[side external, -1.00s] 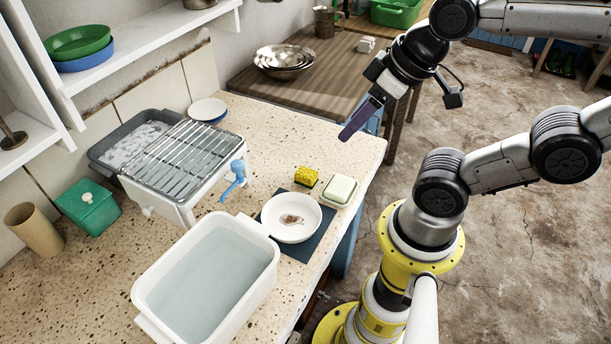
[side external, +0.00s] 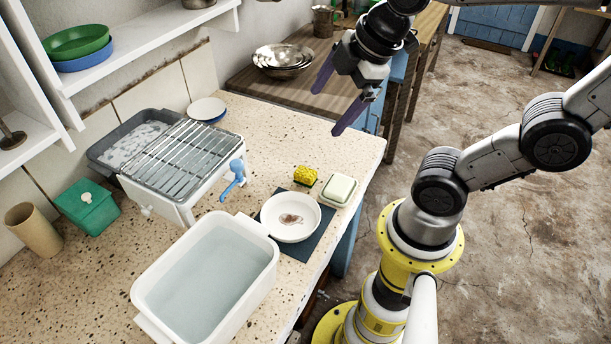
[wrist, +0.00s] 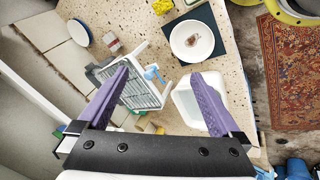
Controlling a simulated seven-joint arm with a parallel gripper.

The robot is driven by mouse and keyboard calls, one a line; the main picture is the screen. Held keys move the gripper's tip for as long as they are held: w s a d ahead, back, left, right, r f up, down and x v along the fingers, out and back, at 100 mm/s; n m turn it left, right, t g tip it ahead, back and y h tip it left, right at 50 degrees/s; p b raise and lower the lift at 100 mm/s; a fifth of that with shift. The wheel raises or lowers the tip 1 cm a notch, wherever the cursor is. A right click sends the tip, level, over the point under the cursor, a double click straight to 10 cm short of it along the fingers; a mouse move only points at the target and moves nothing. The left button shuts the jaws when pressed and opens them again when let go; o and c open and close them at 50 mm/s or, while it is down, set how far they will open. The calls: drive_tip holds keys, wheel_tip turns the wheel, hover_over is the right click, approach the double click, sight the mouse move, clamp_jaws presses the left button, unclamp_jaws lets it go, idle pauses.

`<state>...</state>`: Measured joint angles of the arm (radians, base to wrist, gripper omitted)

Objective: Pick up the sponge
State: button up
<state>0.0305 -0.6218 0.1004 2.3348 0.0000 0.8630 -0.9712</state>
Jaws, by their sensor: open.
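The yellow sponge (side external: 305,176) lies on the speckled counter (side external: 290,130), just behind a white plate (side external: 291,217) with a brown stain. In the wrist view the sponge (wrist: 162,7) is partly cut off at the top edge. My gripper (side external: 329,110) is open and empty, in the air above the far right end of the counter, apart from the sponge. Its purple fingers are spread wide in the wrist view (wrist: 160,75).
A white lidded dish (side external: 339,190) sits close to the sponge's right. The plate stands on a dark mat (side external: 318,241). A water-filled white tub (side external: 268,272) is in front, and a wire rack (side external: 180,158) is to the left. The counter behind the sponge is clear.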

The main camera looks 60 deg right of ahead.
drive_tip(key=w+d+f+n+g, duration=0.1)
drive_tip(key=w+d+f+n, duration=0.1)
drive_tip(key=w+n, duration=0.2)
drive_tip(key=n+g, duration=0.3)
drive_tip(key=g, duration=0.1)
hover_over(305, 171)
drive_tip(key=f, duration=1.9)
drive_tip(key=shift+s+a+f, duration=0.1)
drive_tip(key=shift+s+a, duration=0.05)
drive_tip(key=shift+a, duration=0.2)
drive_tip(key=shift+d+f, duration=0.15)
drive_tip(key=shift+f, duration=1.35)
drive_tip(key=shift+d+f, duration=0.15)
drive_tip(key=shift+f, duration=1.35)
drive_tip(key=c, duration=1.4)
